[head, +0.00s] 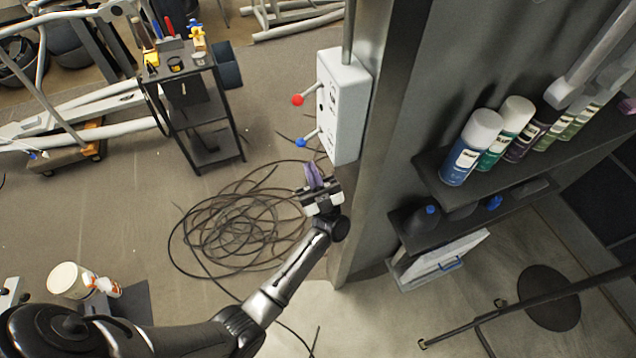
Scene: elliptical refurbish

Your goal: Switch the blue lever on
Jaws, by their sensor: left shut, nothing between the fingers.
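The blue lever (302,142) sticks out to the left from the lower part of a white switch box (349,105) mounted on a grey post. Its ball end points left and slightly down. A red lever (299,99) sticks out above it on the same box, its ball also at the left. My left gripper (313,172) is shut and empty, just below the blue lever in the picture, with its purple-tinted fingers pointing up. A small gap shows between the fingertips and the blue ball. My right gripper is not in view.
Coiled black cable (235,228) lies on the floor behind my left arm. A black tool cart (196,110) stands left of the box. Shelves (436,180) with spray cans (470,148) are at the right. The grey post edge is close to the right of my gripper.

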